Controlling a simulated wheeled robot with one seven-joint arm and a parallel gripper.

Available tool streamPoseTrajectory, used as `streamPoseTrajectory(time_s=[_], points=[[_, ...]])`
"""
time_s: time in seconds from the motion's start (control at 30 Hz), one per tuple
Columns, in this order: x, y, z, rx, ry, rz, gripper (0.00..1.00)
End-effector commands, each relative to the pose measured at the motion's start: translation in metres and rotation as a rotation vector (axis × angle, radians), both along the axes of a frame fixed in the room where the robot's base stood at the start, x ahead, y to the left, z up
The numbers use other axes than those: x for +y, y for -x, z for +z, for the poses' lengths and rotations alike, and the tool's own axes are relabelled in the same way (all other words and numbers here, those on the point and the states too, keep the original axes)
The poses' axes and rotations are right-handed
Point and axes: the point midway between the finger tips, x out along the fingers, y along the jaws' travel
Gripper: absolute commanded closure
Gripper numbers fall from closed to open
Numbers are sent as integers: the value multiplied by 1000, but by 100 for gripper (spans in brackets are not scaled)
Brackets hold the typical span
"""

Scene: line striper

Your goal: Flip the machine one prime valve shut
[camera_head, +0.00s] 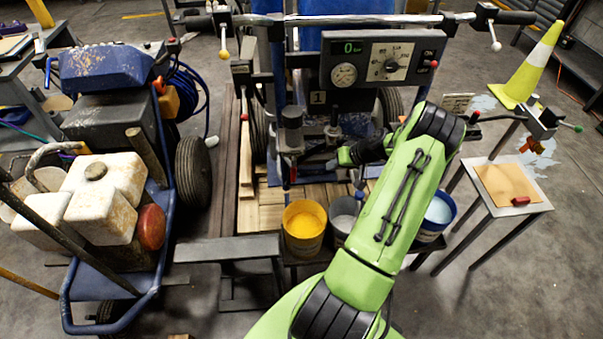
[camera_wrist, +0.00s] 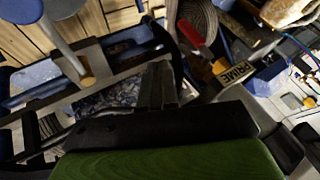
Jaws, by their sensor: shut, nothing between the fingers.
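Machine one, with a "1" plate (camera_head: 317,98), stands in the middle of the head view behind my arm. In the wrist view the prime valve's red handle (camera_wrist: 190,34) slants beside a tan "PRIME" label (camera_wrist: 233,72). My gripper (camera_wrist: 158,72) is shut and empty, with its fingertips below and left of the red handle and apart from it in the picture. In the head view my gripper (camera_head: 338,160) is at the front of the machine. A small red part (camera_head: 293,172) shows to its left; I cannot tell there if it is the valve handle.
A yellow paint bucket (camera_head: 303,224), a grey bucket (camera_head: 342,222) and a blue-white paint bucket (camera_head: 438,212) stand below my arm. A rusty blue machine (camera_head: 110,110) with white jugs is at left. A small table (camera_head: 490,212) and a striped cone (camera_head: 530,70) are at right.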

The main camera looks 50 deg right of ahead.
Motion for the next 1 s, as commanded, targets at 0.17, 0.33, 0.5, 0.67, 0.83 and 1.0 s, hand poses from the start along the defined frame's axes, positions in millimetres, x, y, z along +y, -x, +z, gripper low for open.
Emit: streamPoseTrajectory(time_s=[0.17, 0.33, 0.5, 0.67, 0.83, 1.0], points=[[3, -11, -16, 1, -3, 3, 100], [8, -33, -46, 0, -4, 3, 100], [12, -56, -76, 1, -2, 3, 100], [30, -76, -77, 0, -1, 5, 100], [42, -86, -76, 2, -1, 3, 100], [44, -87, -76, 2, -1, 1, 100]])
